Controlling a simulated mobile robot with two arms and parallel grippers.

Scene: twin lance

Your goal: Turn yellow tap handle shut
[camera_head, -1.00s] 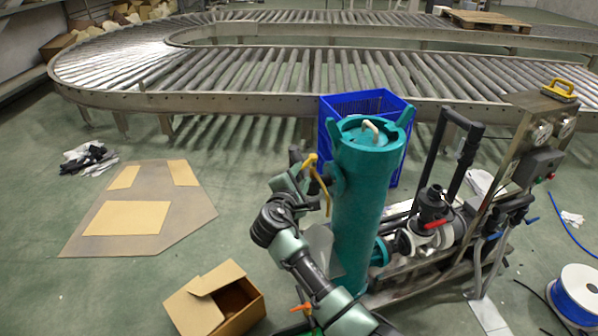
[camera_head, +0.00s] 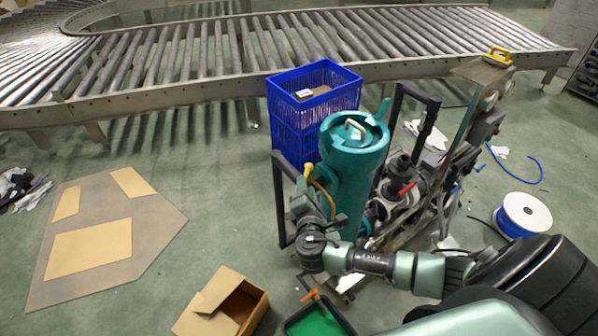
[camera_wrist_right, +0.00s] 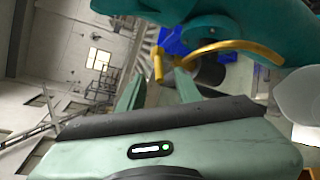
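The yellow tap handle (camera_head: 308,171) is on the left side of a teal upright cylinder (camera_head: 352,172). In the right wrist view the handle (camera_wrist_right: 228,46) is a curved yellow bar in front of the teal body, with a short end piece pointing down. My right gripper (camera_head: 303,190) is beside the handle at the cylinder's left. In the wrist view its pale green fingers (camera_wrist_right: 160,80) are apart, with the handle's end near the gap between their tips. I cannot tell whether they touch it. My left gripper is not in view.
A blue crate (camera_head: 315,95) stands behind the cylinder, before the roller conveyor (camera_head: 200,75). Pipes with a red-handled valve (camera_head: 405,189) are to the right. An open cardboard box (camera_head: 222,305) and a green-bottomed tray (camera_head: 318,322) are on the floor in front. A cable spool (camera_head: 524,214) stands right.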

